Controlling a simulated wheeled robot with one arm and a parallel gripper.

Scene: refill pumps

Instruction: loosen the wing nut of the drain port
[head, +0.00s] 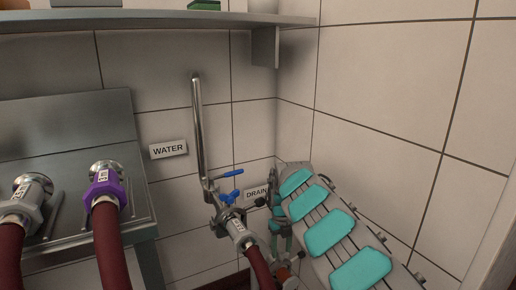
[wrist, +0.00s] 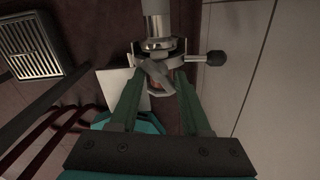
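In the wrist view, a metal wing nut (wrist: 157,73) sits below a clamp collar (wrist: 158,46) on a pale metal pipe (wrist: 157,12). The two green fingers of my gripper (wrist: 161,82) are apart, one on each side of the wing nut. Gaps seem to remain beside it, though contact at the far tips is hard to judge. In the head view, my gripper (head: 276,210) is beside the DRAIN sign (head: 256,193), and my arm hides most of the drain port. A black knob (wrist: 216,58) sticks out right of the collar.
A hose coupling (head: 239,231) and blue valve handles (head: 229,197) stand close left of my gripper. The WATER sign (head: 168,149) is on the wall. Red hoses with a purple coupling (head: 104,189) are at left. A floor grate (wrist: 31,47) shows below.

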